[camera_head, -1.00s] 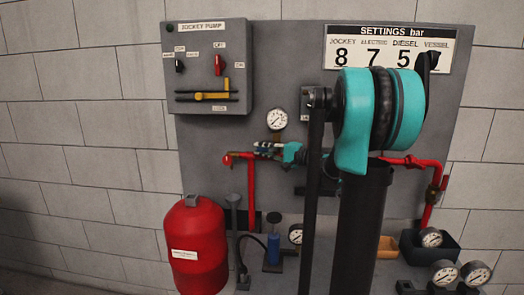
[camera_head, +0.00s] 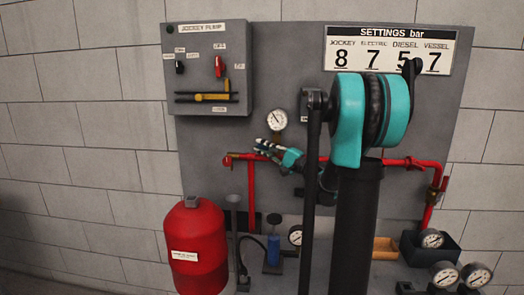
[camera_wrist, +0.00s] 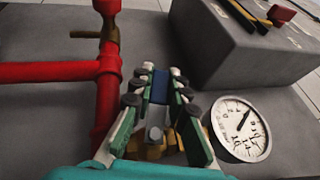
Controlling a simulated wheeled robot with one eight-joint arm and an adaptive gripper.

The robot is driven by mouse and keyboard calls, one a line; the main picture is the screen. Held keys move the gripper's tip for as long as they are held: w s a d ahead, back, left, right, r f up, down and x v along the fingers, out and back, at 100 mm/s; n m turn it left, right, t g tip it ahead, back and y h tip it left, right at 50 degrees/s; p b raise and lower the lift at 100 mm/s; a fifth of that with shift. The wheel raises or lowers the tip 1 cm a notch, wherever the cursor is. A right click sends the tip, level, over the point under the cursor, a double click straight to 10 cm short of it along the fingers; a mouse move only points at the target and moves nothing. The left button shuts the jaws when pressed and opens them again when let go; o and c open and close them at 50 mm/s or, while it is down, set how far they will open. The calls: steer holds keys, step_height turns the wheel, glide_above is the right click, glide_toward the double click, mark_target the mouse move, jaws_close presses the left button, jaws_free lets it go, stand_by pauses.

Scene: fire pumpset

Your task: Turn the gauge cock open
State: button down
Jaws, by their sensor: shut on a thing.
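In the wrist view, the fingers of my gripper (camera_wrist: 160,82) are closed around a small blue piece (camera_wrist: 160,90), which looks like the handle of the gauge cock. Brass parts (camera_wrist: 152,150) show between the fingers nearer the palm; the fingers hide most of the cock. In the head view, my gripper (camera_head: 268,148) is tilted at the red pipe (camera_head: 335,161), just below the round white gauge (camera_head: 277,120). That gauge also shows beside the right finger in the wrist view (camera_wrist: 240,128).
A grey jockey pump box (camera_head: 208,65) hangs at the upper left, near the gauge. A red vessel (camera_head: 196,245) stands at the lower left. Several loose gauges, a dark tray (camera_head: 440,258) and a blue cylinder (camera_head: 273,250) are below. A settings sign (camera_head: 390,48) is at the upper right.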

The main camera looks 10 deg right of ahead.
steer(key=m+t, duration=0.1)
steer(key=r+m+t+y, duration=0.1)
steer(key=shift+s+d+r+t+y, duration=0.1)
steer(key=shift+d+t+y, duration=0.2)
steer(key=shift+t, duration=0.1)
steer(key=shift+d+r+m+t, duration=0.25)
steer(key=shift+m+t, duration=0.3)
steer(key=shift+t, duration=0.15)
steer(key=shift+d+r+m+t, duration=0.1)
steer(key=shift+r+m+t, duration=0.15)
steer(key=shift+m+t, duration=0.4)
steer(key=shift+s, duration=0.1)
steer(key=c, duration=1.7)
jaws_free()
steer(key=shift+c, duration=0.2)
steer(key=v, duration=1.2)
steer(key=shift+f, duration=0.1)
